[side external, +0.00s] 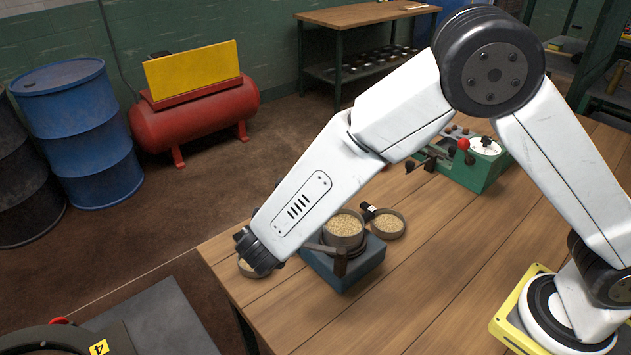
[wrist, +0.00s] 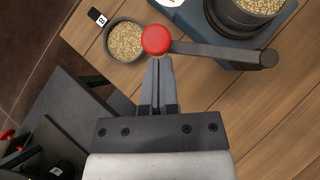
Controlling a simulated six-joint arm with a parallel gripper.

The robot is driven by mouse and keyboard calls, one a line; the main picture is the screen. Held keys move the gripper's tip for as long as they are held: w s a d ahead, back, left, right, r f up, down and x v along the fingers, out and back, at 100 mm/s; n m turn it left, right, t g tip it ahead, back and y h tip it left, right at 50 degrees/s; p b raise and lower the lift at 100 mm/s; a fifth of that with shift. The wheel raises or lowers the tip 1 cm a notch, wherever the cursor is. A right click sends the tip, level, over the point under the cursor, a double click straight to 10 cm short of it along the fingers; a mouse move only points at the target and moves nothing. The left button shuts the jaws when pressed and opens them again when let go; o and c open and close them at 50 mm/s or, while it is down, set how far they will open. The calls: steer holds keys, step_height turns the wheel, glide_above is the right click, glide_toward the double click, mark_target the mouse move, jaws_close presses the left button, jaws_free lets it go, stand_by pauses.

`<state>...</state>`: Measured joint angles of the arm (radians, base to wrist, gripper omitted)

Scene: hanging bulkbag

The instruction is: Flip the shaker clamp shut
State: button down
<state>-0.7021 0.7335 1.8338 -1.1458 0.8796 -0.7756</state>
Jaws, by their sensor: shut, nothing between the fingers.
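The shaker (side external: 345,268) is a blue-grey box on the wooden table, with a round sieve of grain (side external: 343,226) on top. In the wrist view the sieve (wrist: 255,12) shows at the top right. The clamp lever (wrist: 215,50) is a dark bar with a red knob (wrist: 156,40) on its left end and a dark pivot block at its right. It sticks out sideways from the shaker. My gripper (wrist: 158,62) is shut and empty, its tips right at the knob's near side. I cannot tell whether they touch. In the side view, my wrist hides the fingers and knob.
A dish of grain (wrist: 125,42) with a black number tag (wrist: 97,17) is left of the knob. Another dish (side external: 388,224) stands right of the shaker. A green device with a red ball (side external: 463,144) is farther back. The table's left edge is close to my wrist.

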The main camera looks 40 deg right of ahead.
steer(key=shift+w+d+m+g+h, duration=0.2)
steer(key=shift+m+g+h, duration=0.1)
steer(key=shift+m, duration=0.3)
steer(key=w+d+m+g+h, duration=0.1)
steer(key=w+d+m+g, duration=0.1)
steer(key=m, duration=0.1)
steer(key=d+m+g, duration=0.2)
steer(key=d+m, duration=0.1)
steer(key=w+d+m+g, duration=0.1)
steer(key=d+m+g, duration=0.1)
steer(key=d+m, duration=0.1)
steer(key=d+m+g, duration=0.3)
steer(key=d, duration=0.1)
steer(key=shift+w+d+h, duration=0.2)
steer(key=shift+w+h, duration=0.1)
steer(key=shift+w, duration=0.05)
steer(key=shift+s+d+m+g+y, duration=0.35)
steer(key=shift+d+m+g, duration=0.25)
steer(key=shift+m, duration=0.25)
steer(key=shift+s+d+m+g+y, duration=0.3)
steer(key=shift+d+m+g, duration=0.2)
steer(key=shift+d+m, duration=0.3)
steer(key=shift+a, duration=0.1)
